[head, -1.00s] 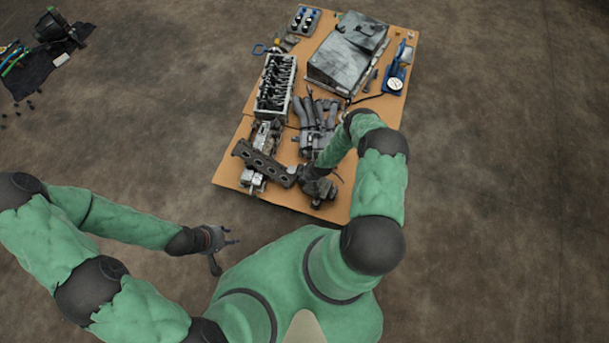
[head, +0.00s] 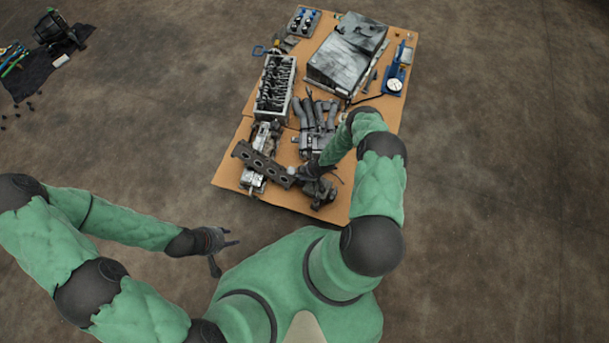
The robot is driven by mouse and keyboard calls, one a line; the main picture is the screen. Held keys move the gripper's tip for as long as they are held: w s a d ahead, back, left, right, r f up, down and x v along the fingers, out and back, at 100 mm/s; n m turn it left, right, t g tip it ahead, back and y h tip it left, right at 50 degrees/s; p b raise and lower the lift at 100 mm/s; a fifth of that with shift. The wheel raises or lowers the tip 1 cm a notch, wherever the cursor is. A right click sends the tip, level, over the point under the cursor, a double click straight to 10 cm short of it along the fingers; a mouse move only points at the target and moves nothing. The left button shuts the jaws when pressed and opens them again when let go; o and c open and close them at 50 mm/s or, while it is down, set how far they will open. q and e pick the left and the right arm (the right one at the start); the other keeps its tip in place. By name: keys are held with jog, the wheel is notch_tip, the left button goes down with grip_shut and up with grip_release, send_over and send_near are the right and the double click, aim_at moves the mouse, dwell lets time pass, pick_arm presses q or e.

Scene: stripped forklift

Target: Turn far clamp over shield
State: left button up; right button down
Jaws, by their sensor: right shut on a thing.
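A dark flat plate with a row of round holes (head: 260,163), likely the shield, lies slantwise across a silver metal part at the table's near left. No clamp can be told apart at this size. My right gripper (head: 299,173) is at the plate's right end, reaching in from the right. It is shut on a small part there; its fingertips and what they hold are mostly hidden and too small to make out. My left gripper (head: 226,254) is open and empty, off the table's near edge, with its fingers spread.
The tan table (head: 227,172) also holds an engine head (head: 275,86), grey pipes (head: 317,118), a large grey metal box (head: 346,55), a blue tool with a gauge (head: 395,82) and a dark part (head: 322,195) beside my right gripper.

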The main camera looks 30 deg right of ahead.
jog(key=shift+w+a+r, duration=0.1)
jog(key=shift+w, duration=0.15)
jog(key=c, duration=1.2)
grip_release()
jog(key=shift+c, duration=0.2)
jog(key=shift+o, duration=0.3)
jog(key=shift+s, duration=0.1)
jog(key=shift+s, duration=0.1)
jog(key=v, duration=1.1)
jog(key=shift+s+r, duration=0.15)
jog(key=shift+r, duration=0.2)
